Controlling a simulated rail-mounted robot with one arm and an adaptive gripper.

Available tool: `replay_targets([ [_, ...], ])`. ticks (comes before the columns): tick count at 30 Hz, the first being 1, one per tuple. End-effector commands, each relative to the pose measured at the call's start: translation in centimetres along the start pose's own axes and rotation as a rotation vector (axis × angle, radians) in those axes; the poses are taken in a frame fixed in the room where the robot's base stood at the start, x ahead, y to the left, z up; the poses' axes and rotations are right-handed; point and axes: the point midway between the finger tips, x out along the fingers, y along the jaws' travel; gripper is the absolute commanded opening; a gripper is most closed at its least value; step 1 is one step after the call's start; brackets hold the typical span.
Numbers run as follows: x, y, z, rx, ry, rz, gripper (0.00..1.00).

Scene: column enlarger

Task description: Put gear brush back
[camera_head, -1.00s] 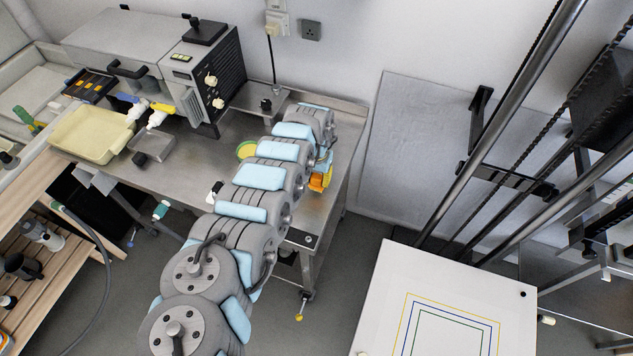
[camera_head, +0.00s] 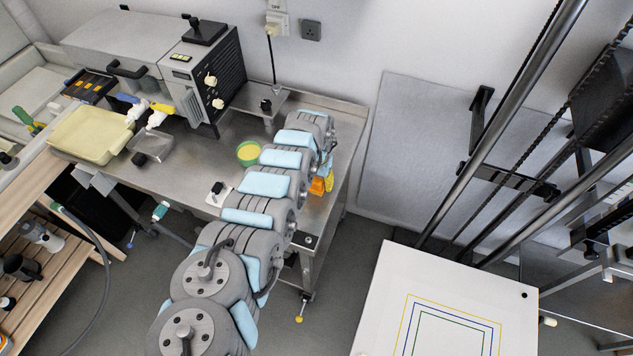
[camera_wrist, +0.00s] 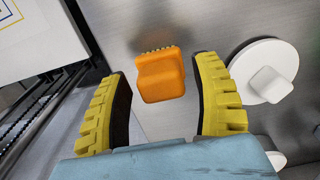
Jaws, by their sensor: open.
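The gear brush is an orange block (camera_wrist: 161,76) with a row of short yellowish bristles on its far edge. In the wrist view it sits between the two yellow, ridged fingers of my gripper (camera_wrist: 161,70), with a gap on each side. The gripper is open, and the steel surface shows behind the brush. In the head view the orange of the brush (camera_head: 317,187) shows at the right end of the steel table, beside a yellow finger. My arm hides most of the gripper there.
A white disc with a raised block (camera_wrist: 266,70) lies close right of the right finger. On the steel table (camera_head: 205,160) are a green-rimmed yellow dish (camera_head: 248,152), a white piece with a black knob (camera_head: 219,192) and a grey machine (camera_head: 190,75). A white board (camera_head: 450,285) stands at front right.

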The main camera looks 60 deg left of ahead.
Motion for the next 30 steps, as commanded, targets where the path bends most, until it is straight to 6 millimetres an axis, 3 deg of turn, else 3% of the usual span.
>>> replay_targets([
  [5, -0.7, -0.1, 0.0, -0.001, 0.001, 0.000, 0.65],
  [30, -9.3, -0.1, 0.0, 0.000, 0.000, -0.003, 0.65],
])
